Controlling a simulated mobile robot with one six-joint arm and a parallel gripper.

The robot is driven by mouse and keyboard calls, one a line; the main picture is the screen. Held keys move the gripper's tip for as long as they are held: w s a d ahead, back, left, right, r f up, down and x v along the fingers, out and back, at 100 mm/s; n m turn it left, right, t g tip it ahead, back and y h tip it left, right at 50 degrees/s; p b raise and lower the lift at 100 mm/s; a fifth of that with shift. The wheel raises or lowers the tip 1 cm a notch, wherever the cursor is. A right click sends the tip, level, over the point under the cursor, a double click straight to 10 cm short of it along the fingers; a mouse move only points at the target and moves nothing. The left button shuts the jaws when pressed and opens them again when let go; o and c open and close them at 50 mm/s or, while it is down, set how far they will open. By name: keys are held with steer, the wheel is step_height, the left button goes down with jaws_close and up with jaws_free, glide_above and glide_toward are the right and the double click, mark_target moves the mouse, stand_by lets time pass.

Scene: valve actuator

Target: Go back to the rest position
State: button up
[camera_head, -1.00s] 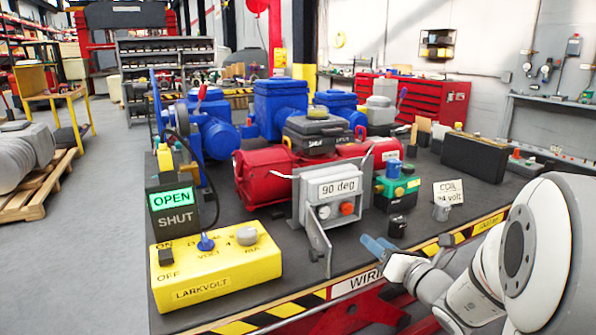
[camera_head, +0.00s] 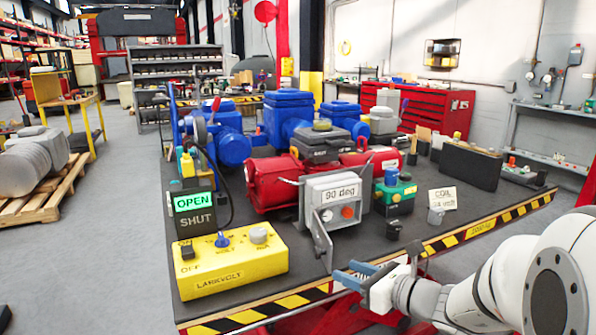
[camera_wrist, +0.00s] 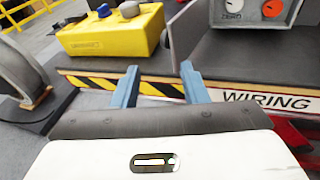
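My gripper (camera_head: 359,274) is in front of the table's striped front edge in the head view, its blue fingers pointing left. In the wrist view my gripper (camera_wrist: 158,85) shows two blue fingers spread apart with nothing between them. Behind them are the table's striped edge and the WIRING label (camera_wrist: 265,101). The gripper touches nothing that I can see. My white arm reaches in from the lower right of the head view.
On the table stand a yellow LARKVOLT box (camera_head: 230,262), a lit OPEN/SHUT sign (camera_head: 195,210), a grey 90 deg box (camera_head: 333,202) with its door open, and a red actuator (camera_head: 275,182). A pallet (camera_head: 45,200) lies at left. Grey floor in front is clear.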

steer(key=s+a+r+n+g+h+p, duration=0.2)
steer(key=s+n+g+p, duration=0.2)
steer(key=s+n, duration=0.35)
steer(key=s+a+r+n+g+h+p, duration=0.1)
steer(key=s+a+r+n+g+p, duration=0.15)
steer(key=s+n+g+p, duration=0.4)
steer(key=s+d+r+n+t+h+p, duration=0.1)
steer(key=s+d+r+n+h+p, duration=0.3)
steer(key=d+n+h, duration=0.4)
steer(key=r+n, duration=0.1)
steer(key=n, duration=0.5)
steer(key=shift+s+d+t, duration=0.25)
steer(key=shift+d+t, duration=0.05)
steer(key=shift+t, duration=0.05)
